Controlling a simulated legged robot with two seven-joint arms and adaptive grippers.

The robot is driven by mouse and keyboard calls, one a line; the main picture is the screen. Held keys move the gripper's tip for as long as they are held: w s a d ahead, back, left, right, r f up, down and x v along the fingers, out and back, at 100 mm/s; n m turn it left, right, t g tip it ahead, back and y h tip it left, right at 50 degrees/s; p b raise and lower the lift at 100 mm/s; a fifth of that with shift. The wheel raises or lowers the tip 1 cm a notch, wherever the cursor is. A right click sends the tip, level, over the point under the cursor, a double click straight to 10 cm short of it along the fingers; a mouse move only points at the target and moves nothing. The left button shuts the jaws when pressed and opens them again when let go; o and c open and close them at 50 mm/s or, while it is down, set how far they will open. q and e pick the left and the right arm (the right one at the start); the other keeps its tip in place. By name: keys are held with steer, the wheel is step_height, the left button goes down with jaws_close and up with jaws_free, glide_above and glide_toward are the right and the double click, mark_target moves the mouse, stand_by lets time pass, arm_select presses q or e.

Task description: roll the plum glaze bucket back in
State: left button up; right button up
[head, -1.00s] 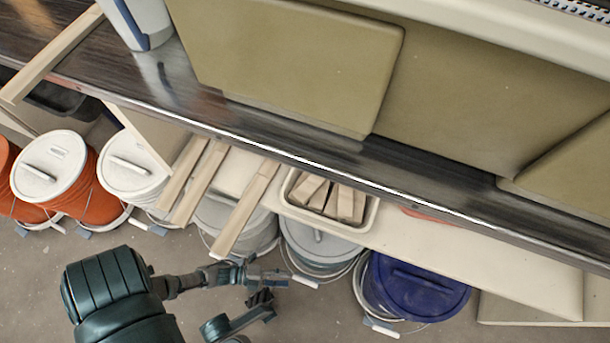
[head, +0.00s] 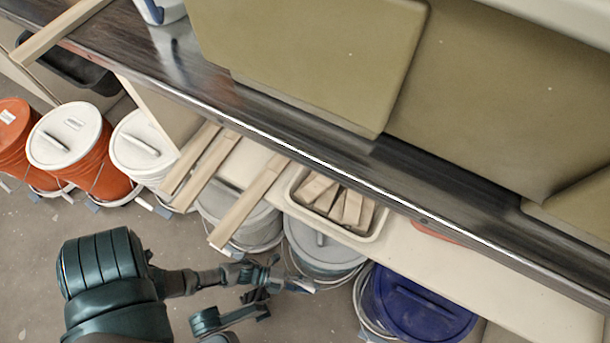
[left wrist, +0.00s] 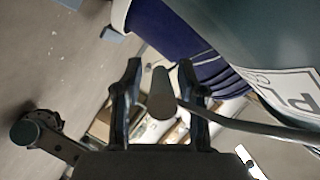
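A dark blue-purple bucket with a matching lid (head: 420,303) stands at the lower right of the head view. My left gripper (head: 292,284) is low in front of the neighbouring grey-lidded bucket (head: 322,245). In the left wrist view its two fingers (left wrist: 160,88) are apart on either side of a grey handle grip (left wrist: 161,96), with gaps showing. A wire bail runs from the grip across a dark curved surface with a white label (left wrist: 285,88); only part of its lettering shows. Blue-purple ribbed wall (left wrist: 172,38) shows behind. I cannot tell which bucket the grip belongs to. My right gripper is out of view.
Several white and orange buckets (head: 68,138) stand in a row under the dark counter (head: 260,125). The floor (head: 35,255) in front is clear.

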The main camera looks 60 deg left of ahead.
arm_select(q)
jaws_close()
steer(key=w+a, duration=0.2)
steer(key=shift+w+f, duration=0.15)
steer(key=shift+w, duration=0.15)
steer(key=shift+o, duration=1.4)
jaws_free()
steer(key=v, duration=0.7)
steer(key=shift+s, duration=0.2)
